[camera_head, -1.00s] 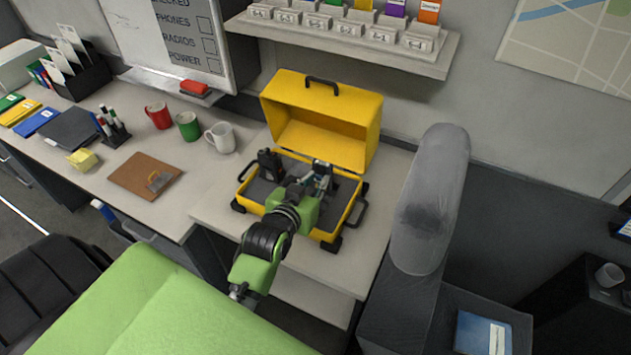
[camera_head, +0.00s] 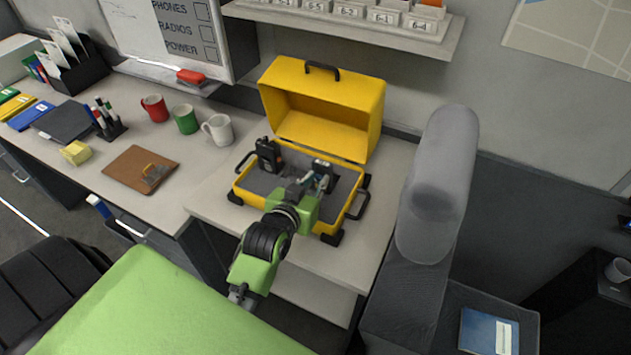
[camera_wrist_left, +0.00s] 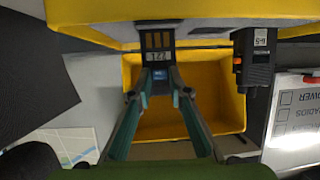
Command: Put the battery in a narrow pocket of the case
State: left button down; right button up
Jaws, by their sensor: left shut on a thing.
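The yellow case (camera_head: 243,198) stands open on the desk, lid up at the back, with grey foam inside. My left gripper (camera_head: 316,186) reaches in over its right half. It is shut on a dark battery (camera_head: 323,168), which stands roughly upright with a pale label on top. In the left wrist view the battery (camera_wrist_left: 157,42) is between the fingertips (camera_wrist_left: 158,88), label toward the camera. Its lower end is hidden, so I cannot tell whether it is in a pocket. A black radio (camera_head: 268,154) stands in the case's left part; it also shows in the left wrist view (camera_wrist_left: 258,58). My right gripper is out of view.
Red (camera_head: 155,108), green (camera_head: 185,119) and white (camera_head: 219,129) mugs stand left of the case. A brown clipboard (camera_head: 130,168) lies nearer the left. A shelf (camera_head: 390,40) with labelled holders hangs above the lid.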

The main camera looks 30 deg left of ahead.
pick_arm(q)
jog(key=shift+f+b, duration=0.55)
jog(key=shift+f, duration=0.65)
jog(key=shift+f, duration=0.25)
jog(key=c, duration=1.8)
grip_release()
jog(key=shift+f, duration=0.1)
jog(key=shift+s, duration=0.1)
jog(key=v, duration=1.2)
jog(key=shift+f, duration=0.1)
